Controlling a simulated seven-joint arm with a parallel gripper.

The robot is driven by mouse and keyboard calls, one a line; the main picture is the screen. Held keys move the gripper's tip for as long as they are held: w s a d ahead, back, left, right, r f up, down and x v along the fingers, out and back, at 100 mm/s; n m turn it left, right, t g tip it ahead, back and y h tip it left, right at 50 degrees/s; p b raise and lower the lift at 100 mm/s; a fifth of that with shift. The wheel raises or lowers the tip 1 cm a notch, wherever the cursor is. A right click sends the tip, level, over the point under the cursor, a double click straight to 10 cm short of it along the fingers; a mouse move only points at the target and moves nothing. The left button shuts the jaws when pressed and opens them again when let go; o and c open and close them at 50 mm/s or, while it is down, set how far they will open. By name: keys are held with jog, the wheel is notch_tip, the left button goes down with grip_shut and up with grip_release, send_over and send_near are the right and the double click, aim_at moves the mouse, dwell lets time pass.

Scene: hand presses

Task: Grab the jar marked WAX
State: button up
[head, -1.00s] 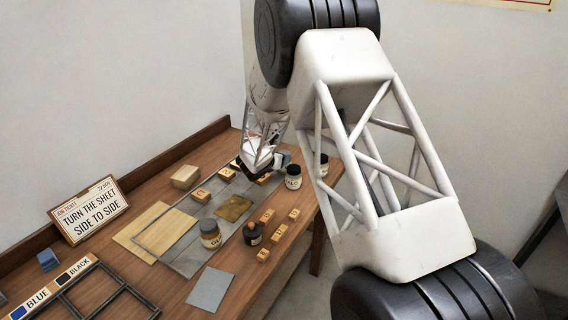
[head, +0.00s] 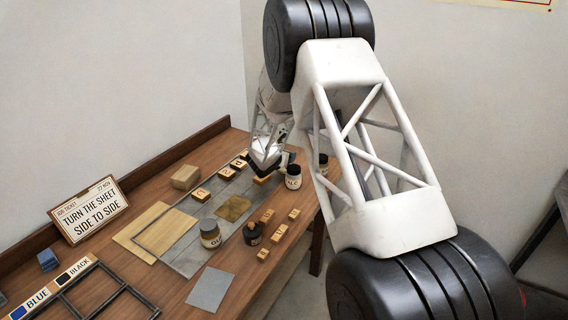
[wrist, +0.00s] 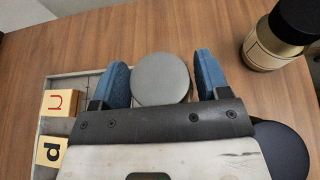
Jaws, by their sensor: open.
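No WAX label is readable in either view. My gripper (wrist: 162,72) is open in the wrist view, with one blue finger on each side of a round grey lid or top (wrist: 160,84). I cannot tell whether the fingers touch it, and its side is hidden. In the head view my gripper (head: 272,162) is over the far end of the bench, beside a dark-lidded jar marked ALC (head: 293,178). Another dark-lidded jar (head: 323,163) is partly hidden behind my arm, its label unreadable.
In the wrist view a cream jar with a black lid (wrist: 275,42) stands right of the fingers, and a dark round top (wrist: 281,146) is close by the gripper. Letter blocks (wrist: 62,103) lie left.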

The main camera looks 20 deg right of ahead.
dwell(0.3)
jog(key=c, duration=0.8)
jog(key=shift+r, duration=0.2)
jog(key=shift+c, duration=1.3)
notch_tip(320, 180, up, 10)
jog(key=shift+f, duration=0.15)
